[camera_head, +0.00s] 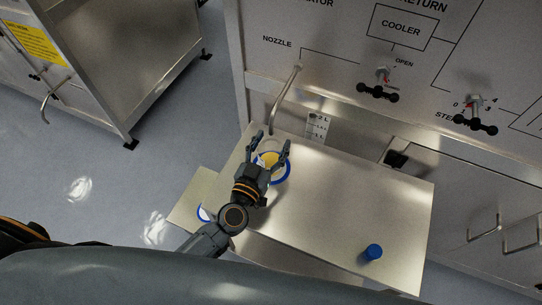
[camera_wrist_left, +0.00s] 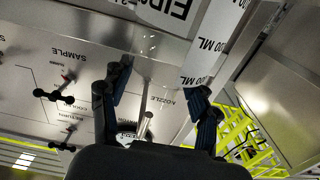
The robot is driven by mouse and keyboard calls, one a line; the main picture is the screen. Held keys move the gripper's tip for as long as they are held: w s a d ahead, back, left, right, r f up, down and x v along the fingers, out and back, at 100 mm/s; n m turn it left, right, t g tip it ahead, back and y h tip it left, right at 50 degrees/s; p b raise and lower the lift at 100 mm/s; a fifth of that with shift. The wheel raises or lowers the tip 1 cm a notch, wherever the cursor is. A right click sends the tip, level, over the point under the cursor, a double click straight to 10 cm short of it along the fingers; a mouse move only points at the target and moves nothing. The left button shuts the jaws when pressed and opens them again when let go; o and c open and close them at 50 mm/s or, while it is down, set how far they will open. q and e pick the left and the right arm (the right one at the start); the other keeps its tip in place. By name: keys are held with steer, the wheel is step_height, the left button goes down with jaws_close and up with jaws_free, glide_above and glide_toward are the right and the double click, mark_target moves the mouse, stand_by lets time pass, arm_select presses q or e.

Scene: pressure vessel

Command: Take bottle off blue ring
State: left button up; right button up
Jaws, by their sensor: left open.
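The blue ring (camera_head: 288,172) lies near the left end of the steel table, partly hidden by my left gripper. A clear bottle, hard to make out, seems to stand at the ring, with a yellow patch (camera_head: 270,158) showing between the fingers. My left gripper (camera_head: 272,140) is open, with its fingers spread over the ring. In the left wrist view the open fingers (camera_wrist_left: 160,80) show with a white strip marked in ML (camera_wrist_left: 205,45), probably the bottle's scale, close by. I cannot tell whether the fingers touch the bottle. My right gripper is not in view.
A blue cap (camera_head: 373,252) stands on the steel table (camera_head: 340,190) at the front right. A nozzle pipe (camera_head: 285,100) comes down from the panel behind the gripper. Valve handles (camera_head: 377,92) stick out of the panel. The table's middle is clear.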

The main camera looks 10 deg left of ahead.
arm_select(q)
jaws_close()
stand_by(0.4)
